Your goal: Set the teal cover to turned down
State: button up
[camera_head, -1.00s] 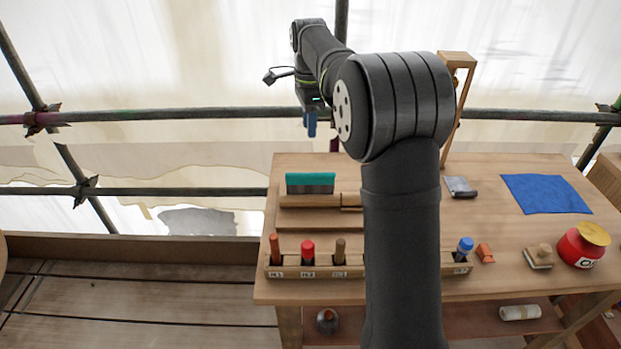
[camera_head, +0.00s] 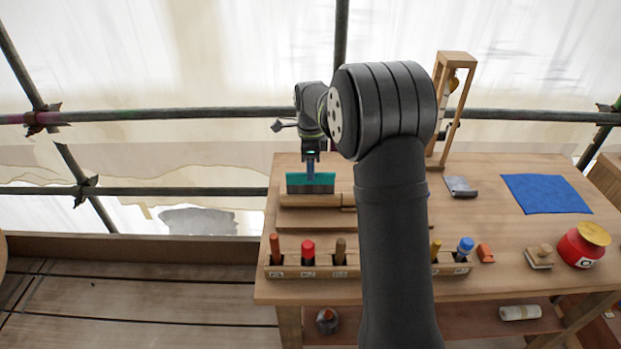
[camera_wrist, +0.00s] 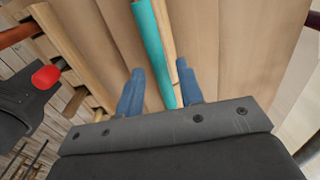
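The teal cover (camera_head: 297,183) stands raised on a wooden block at the left back of the bench, teal along its upper part and grey below. In the wrist view the teal cover (camera_wrist: 150,30) shows as a narrow strip running away from me. My gripper (camera_head: 310,175) points down just at the cover's upper edge. In the wrist view its blue fingers (camera_wrist: 159,67) are open, one on each side of the teal strip. I cannot tell whether either finger touches it.
A wooden rack (camera_head: 385,270) with several coloured-handled tools lies along the bench's front. A tall wooden frame (camera_head: 455,60) stands at the back. A blue cloth (camera_head: 545,193), a metal-bladed tool (camera_head: 460,186) and a red pot (camera_head: 580,250) are to the right. Scaffold tubes run behind.

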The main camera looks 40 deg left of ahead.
aim_at(310, 183)
jog(key=shift+f, duration=2.15)
jog(key=shift+c, duration=0.4)
grip_shut()
